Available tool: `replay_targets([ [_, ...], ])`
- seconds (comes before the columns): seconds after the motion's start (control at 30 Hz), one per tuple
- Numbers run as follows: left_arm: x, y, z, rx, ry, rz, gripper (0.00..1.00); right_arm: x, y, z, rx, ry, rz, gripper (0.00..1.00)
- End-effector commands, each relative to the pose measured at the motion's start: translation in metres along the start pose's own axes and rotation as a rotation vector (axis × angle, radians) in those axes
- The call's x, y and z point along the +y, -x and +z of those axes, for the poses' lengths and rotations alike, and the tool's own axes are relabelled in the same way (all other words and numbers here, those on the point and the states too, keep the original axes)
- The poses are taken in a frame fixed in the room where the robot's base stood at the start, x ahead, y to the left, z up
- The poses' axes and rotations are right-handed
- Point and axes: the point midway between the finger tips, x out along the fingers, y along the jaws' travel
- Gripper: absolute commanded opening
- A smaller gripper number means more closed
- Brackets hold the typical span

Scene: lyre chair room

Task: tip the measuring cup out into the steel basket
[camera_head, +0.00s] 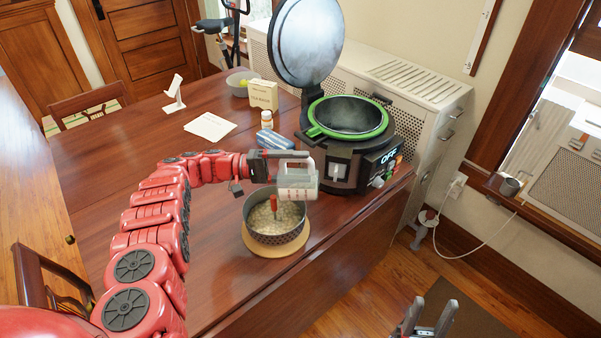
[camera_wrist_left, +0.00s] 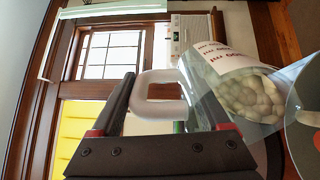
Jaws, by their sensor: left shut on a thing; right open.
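My left gripper (camera_head: 272,165) is shut on the handle of the measuring cup (camera_head: 298,184), a clear cup with red markings. It holds the cup in the air above the steel basket (camera_head: 276,238). In the left wrist view the cup (camera_wrist_left: 222,60) holds pale rounded pieces gathered at one end, and its white handle lies between the fingers of the left gripper (camera_wrist_left: 162,92). I cannot tell its exact tilt. The basket holds pale grain-like contents, with a red-handled thing standing in it, and rests on a round wooden board. My right gripper (camera_head: 428,322) is open and empty at the bottom right.
A black cooker (camera_head: 345,150) with a green-rimmed pot and raised lid stands behind the basket. A blue item (camera_head: 273,139), a small bottle (camera_head: 266,119), a box (camera_head: 263,94), papers (camera_head: 210,126) and a bowl (camera_head: 242,83) lie farther back. The table's left part is clear.

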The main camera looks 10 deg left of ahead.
Motion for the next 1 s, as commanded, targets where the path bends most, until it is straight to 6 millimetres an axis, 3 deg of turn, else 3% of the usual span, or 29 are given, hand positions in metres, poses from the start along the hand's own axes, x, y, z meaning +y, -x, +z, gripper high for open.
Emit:
replay_targets([
  [0.1, 0.000, 0.002, 0.000, -0.002, -0.003, 0.018, 0.00, 0.000, 0.008, 0.001, 0.000, 0.000, 0.000, 0.50],
  [0.57, 0.002, 0.003, 0.000, -0.003, -0.003, 0.029, 0.00, -0.001, 0.010, 0.002, 0.000, 0.000, 0.000, 0.50],
  [1.0, 0.001, 0.012, -0.001, -0.004, -0.002, 0.094, 0.00, -0.002, 0.039, 0.006, 0.000, 0.000, 0.000, 0.50],
])
